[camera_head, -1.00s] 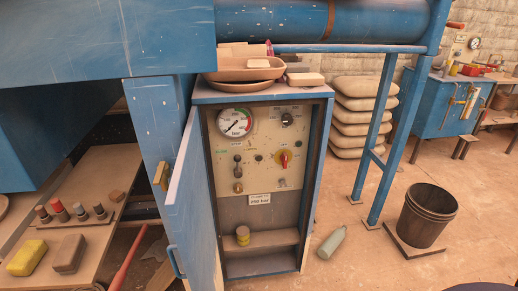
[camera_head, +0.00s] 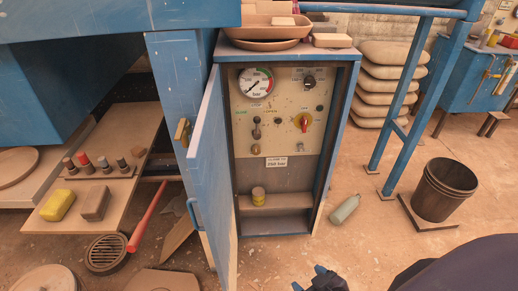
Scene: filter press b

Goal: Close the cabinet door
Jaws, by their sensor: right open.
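The blue cabinet (camera_head: 349,120) stands in the middle with its front open, showing a panel with a gauge, knobs and levers. Its blue door (camera_head: 208,160) is hinged on the left side and stands wide open toward me, seen nearly edge-on. A blue handle (camera_head: 194,213) is on the door's left-facing side, low down. My right gripper (camera_head: 309,279) shows at the bottom edge, partly cut off, with blue fingertips spread and nothing between them. It is to the right of the door and apart from it, in front of the cabinet. My left gripper is out of view.
Bowls (camera_head: 266,33) sit on the cabinet top. A bottle (camera_head: 344,209) lies on the floor to the right, near a bucket (camera_head: 443,190). A low bench (camera_head: 110,160) with blocks is at left, beside a red bar (camera_head: 148,215).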

